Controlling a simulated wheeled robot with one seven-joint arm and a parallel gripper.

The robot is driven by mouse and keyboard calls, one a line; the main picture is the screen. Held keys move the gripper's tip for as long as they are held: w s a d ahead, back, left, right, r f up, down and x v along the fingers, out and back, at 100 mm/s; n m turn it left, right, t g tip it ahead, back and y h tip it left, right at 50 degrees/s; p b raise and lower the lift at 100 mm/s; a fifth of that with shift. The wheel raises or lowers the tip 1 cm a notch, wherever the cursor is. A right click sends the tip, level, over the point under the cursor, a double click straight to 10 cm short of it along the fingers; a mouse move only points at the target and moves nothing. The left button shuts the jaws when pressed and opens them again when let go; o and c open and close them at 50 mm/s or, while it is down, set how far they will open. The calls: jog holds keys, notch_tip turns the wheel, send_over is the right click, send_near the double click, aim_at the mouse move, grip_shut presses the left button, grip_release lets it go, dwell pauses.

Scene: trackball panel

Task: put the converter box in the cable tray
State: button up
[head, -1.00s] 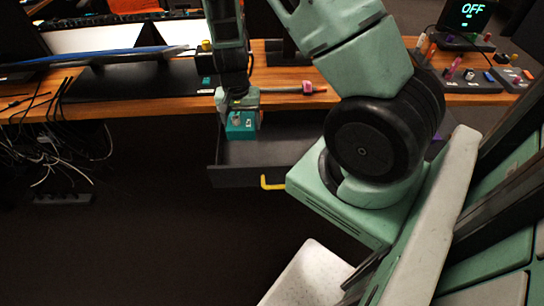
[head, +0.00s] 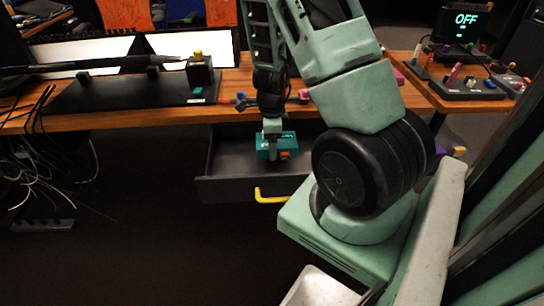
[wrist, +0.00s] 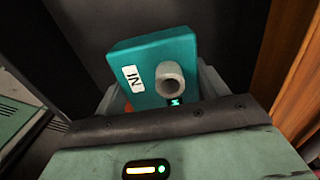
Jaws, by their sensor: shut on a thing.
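The converter box appears to be the teal box (head: 290,140), which has a red-orange part on its right side. In the wrist view the teal box (wrist: 140,62) shows a white "IN" label and a grey round connector. My gripper (head: 273,143) is shut on it from above, pointing down. The box is over or inside an open dark drawer (head: 230,188) under the desk; I cannot tell whether it touches the drawer's floor. No cable tray is plainly marked; I cannot tell whether the drawer is it.
The drawer has a yellow handle (head: 270,197) in front. The wooden desk (head: 120,119) carries monitors and a black mat. Loose cables (head: 62,190) hang at the left. A control panel (head: 470,85) and a display reading "OFF" (head: 466,20) stand at the right.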

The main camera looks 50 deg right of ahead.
jog(key=shift+f+b, duration=0.75)
jog(key=shift+f, duration=1.15)
jog(key=shift+f, duration=0.15)
jog(key=o, duration=1)
jog(key=shift+o, duration=0.2)
